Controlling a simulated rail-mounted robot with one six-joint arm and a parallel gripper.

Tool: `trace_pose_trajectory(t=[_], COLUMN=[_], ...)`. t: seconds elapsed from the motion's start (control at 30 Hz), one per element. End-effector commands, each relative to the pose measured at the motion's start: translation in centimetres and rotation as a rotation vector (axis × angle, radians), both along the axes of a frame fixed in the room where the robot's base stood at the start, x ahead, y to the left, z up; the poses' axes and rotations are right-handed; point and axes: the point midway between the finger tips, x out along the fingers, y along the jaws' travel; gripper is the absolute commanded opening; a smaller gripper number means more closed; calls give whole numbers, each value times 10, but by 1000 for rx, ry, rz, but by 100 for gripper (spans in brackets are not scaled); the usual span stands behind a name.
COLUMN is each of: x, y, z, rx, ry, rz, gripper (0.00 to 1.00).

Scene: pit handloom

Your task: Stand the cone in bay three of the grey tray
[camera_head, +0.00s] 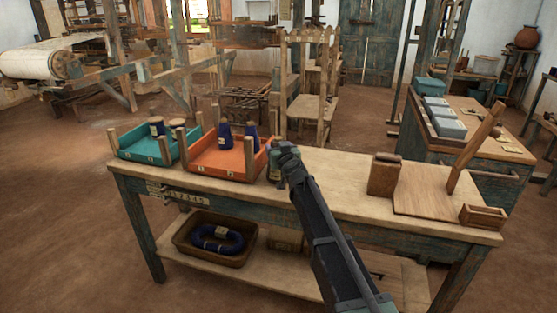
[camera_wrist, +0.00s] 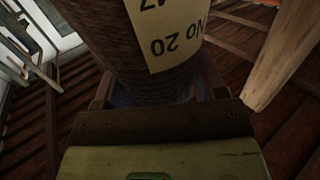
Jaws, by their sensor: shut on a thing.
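My gripper (camera_wrist: 155,95) is shut on a dark, thread-textured cone (camera_wrist: 110,45), which fills the upper middle of the wrist view. A cream paper label on it reads "No 20" upside down. In the head view my gripper (camera_head: 275,164) is at the end of my arm, just right of the orange tray; the held cone cannot be made out there. I cannot pick out a grey tray with numbered bays for certain. Light grey-blue boxes (camera_head: 447,124) stand in a row on the bench at the right.
Two dark blue cones (camera_head: 225,136) stand in the orange tray (camera_head: 212,169). A teal tray (camera_head: 132,155) at its left holds more spools. A wooden block (camera_head: 383,174), slanted board and small box (camera_head: 482,216) occupy the worktable's right part. The table (camera_head: 335,180) is clear between.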

Motion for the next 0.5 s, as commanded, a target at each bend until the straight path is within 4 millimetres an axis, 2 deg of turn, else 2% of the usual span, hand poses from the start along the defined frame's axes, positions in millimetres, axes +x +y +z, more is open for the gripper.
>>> trace_pose_trajectory(t=[0.27, 0.3, 0.47, 0.5], x=[0, 0, 0, 0], y=[0, 0, 0, 0], z=[-2, -2, -1, -1], rx=[0, 0, 0, 0], ry=[1, 1, 1, 1], rz=[1, 1, 1, 1], gripper=[21, 67, 91, 91])
